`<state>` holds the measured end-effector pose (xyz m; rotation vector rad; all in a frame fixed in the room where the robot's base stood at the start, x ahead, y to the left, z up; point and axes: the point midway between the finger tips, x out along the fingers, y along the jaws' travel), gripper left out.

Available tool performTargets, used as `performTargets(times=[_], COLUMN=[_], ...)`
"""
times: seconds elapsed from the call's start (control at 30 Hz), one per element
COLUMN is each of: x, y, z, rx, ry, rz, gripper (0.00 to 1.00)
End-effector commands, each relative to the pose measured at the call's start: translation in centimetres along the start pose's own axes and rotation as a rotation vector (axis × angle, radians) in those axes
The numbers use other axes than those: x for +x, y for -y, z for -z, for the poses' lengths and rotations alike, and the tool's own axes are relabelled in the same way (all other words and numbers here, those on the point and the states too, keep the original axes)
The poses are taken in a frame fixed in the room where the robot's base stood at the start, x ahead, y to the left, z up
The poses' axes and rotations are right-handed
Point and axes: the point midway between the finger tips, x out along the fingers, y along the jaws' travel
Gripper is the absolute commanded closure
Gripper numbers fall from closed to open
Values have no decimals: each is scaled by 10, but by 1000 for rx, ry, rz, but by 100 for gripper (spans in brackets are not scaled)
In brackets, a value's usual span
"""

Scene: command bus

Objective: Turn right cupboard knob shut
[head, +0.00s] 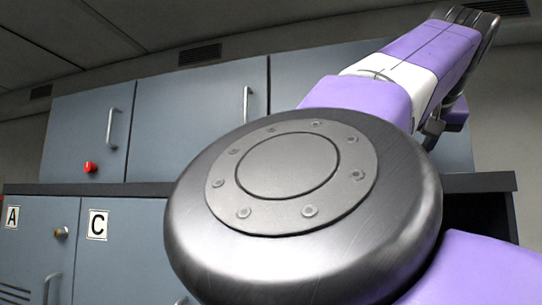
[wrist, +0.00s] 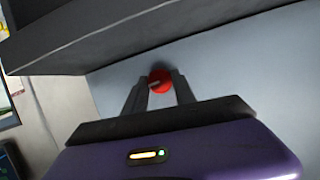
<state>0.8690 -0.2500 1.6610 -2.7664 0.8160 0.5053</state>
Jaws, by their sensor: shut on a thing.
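A red knob (wrist: 160,79) on a blue-grey panel (wrist: 225,62) sits between the fingertips of my gripper (wrist: 160,86) in the wrist view. The two dark fingers are shut on the knob, one on each side. A pale stripe shows on the knob's face, but its exact turn is hard to read.
A dark ledge (head: 150,189) runs between upper and lower cupboards. The lower doors carry labels A (head: 12,217) and C (head: 97,225) and a brass knob (head: 61,232). A dark, thick-edged slab (wrist: 110,38) lies close to my fingers in the wrist view.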

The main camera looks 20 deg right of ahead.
Motion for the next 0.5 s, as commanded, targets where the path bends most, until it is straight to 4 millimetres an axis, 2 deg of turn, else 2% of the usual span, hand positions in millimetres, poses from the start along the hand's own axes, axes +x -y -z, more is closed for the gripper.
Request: performTargets(times=[0.5], x=[2], y=[2], z=[-2], rx=[-383], ry=[1], rz=[-162], gripper=[100])
